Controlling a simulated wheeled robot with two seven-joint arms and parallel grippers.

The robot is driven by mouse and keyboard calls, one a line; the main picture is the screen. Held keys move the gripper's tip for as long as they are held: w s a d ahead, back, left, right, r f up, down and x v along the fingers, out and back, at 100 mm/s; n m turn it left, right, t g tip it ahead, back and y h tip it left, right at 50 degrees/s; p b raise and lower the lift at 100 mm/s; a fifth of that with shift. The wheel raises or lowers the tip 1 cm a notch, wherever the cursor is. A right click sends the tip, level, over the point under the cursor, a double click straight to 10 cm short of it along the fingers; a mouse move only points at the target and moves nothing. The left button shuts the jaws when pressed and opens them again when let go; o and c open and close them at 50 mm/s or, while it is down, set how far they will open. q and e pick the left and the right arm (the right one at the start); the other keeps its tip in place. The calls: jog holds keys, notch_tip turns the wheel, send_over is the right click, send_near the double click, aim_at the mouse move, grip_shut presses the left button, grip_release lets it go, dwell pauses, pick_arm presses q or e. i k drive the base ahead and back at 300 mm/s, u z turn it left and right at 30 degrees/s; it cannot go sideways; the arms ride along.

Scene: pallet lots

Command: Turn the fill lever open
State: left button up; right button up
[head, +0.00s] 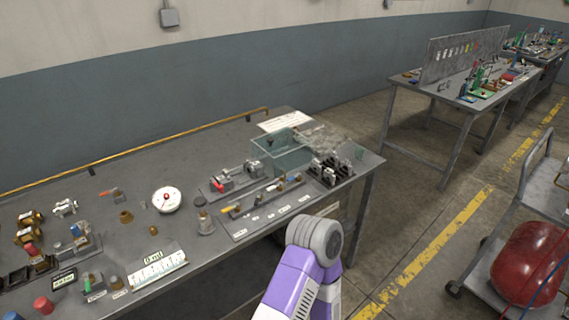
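On the near workbench (120,195) a valve rig (238,178) with a red lever (224,186) stands in front of a teal open tank (283,151). Just nearer, a long plate (266,208) carries a pipe line with a yellow-orange lever (232,210) at its left end and small white labels. I cannot tell which of these levers is the fill lever, or whether either is open. A purple and grey arm link of mine rises at the bottom middle, off the bench's front edge. Neither gripper shows.
A round white gauge (167,200) and a dark fitting block (330,168) stand on the bench. Several brass fittings crowd its left end. A second table (405,90) stands at the back right. A cart (500,262) with a red tank (528,264) is at the right; floor between is clear.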

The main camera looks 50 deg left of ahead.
aim_at(298, 174)
jog(key=u, duration=0.9)
jog(key=i, duration=0.85)
jog(key=u, duration=0.9)
